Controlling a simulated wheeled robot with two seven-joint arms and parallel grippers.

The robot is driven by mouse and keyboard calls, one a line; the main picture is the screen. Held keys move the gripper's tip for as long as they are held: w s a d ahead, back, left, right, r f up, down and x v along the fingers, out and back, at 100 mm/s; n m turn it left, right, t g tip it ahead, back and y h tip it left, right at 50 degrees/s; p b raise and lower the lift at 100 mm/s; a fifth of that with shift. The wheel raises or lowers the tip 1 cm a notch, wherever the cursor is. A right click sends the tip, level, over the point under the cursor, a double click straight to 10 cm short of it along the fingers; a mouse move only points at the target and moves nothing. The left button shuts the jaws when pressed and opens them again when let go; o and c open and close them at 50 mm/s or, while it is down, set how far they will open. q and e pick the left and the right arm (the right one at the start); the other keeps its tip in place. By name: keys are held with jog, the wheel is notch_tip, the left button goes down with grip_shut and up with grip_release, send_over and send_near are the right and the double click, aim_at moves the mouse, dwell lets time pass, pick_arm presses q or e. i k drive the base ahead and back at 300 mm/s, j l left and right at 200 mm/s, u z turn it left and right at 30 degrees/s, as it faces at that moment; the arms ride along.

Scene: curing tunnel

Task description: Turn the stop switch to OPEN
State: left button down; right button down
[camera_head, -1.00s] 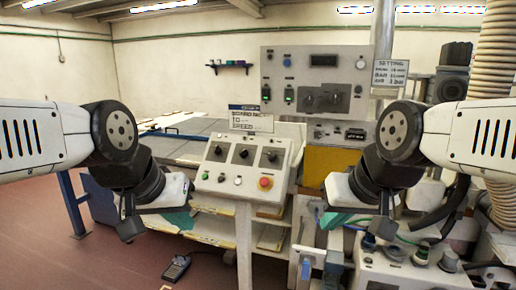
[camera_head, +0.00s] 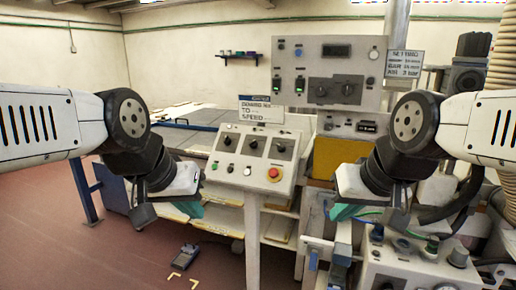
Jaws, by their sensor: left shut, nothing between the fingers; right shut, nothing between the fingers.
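A sloped control panel (camera_head: 255,160) stands at the centre, with three black rotary switches in a row, small buttons and a red round button (camera_head: 274,174). A grey upright panel (camera_head: 328,72) behind it carries two black rotary switches (camera_head: 335,89) and small buttons. The lettering is too small to read, so I cannot tell which is the stop switch. My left gripper (camera_head: 190,209) is shut and empty, in front and to the left of the sloped panel. My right gripper (camera_head: 343,212) is shut and empty, to the right of that panel. Neither touches a switch.
A box (camera_head: 430,270) with knobs and hoses stands at the lower right, below my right arm. A sign (camera_head: 261,109) stands behind the sloped panel. A dark pedal-like device (camera_head: 186,257) lies on the red floor. The floor at lower left is clear.

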aim_at(282, 147)
jog(key=i+j, duration=0.75)
jog(key=i+j+z, duration=0.05)
